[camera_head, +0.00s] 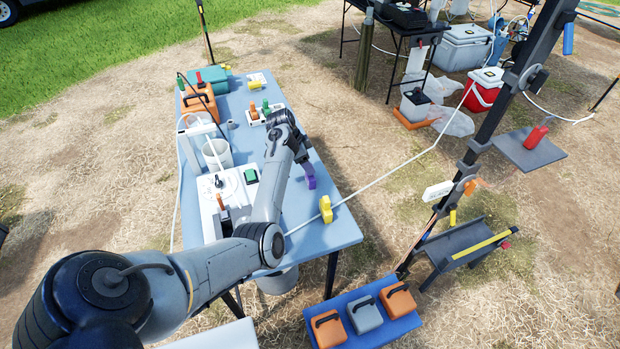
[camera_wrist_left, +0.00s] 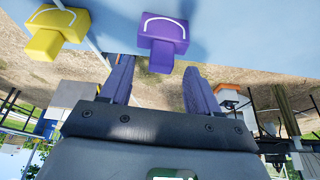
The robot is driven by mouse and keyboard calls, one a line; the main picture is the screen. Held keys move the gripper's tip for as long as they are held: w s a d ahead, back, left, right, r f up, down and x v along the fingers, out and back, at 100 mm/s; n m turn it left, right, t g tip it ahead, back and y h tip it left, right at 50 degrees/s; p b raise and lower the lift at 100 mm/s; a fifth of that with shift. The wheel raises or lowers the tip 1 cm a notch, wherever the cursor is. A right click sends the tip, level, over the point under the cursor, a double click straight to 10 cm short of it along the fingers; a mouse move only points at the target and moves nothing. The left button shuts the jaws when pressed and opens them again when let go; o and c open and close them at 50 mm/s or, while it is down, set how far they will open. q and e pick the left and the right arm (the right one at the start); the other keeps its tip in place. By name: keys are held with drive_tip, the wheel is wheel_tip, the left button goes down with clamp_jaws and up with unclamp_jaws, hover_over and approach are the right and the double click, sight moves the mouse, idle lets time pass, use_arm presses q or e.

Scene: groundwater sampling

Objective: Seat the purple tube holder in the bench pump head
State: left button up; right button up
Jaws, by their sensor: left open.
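The purple tube holder (camera_head: 310,181) lies on the blue table near its right edge in the head view. In the left wrist view the purple tube holder (camera_wrist_left: 163,40) shows a white curved line on its top and sits just beyond the fingertips. My left gripper (camera_wrist_left: 155,75) is open and empty, its two fingers apart, with the holder ahead of the gap between them. In the head view its tip (camera_head: 305,160) is close to the holder. A white bench unit (camera_head: 208,205) stands left of my left arm; its pump head is partly hidden. My right gripper is not in view.
A yellow holder (camera_head: 326,208) stands near the table's right edge; it also shows in the left wrist view (camera_wrist_left: 55,32). A white tube crosses the table's front. The table between is fairly clear.

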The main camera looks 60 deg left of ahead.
use_arm(q)
drive_tip(key=shift+b+x, duration=0.35)
drive_tip(key=shift+x, duration=1.3)
drive_tip(key=shift+w+r, duration=0.1)
drive_tip(key=shift+c, duration=0.4)
clamp_jaws()
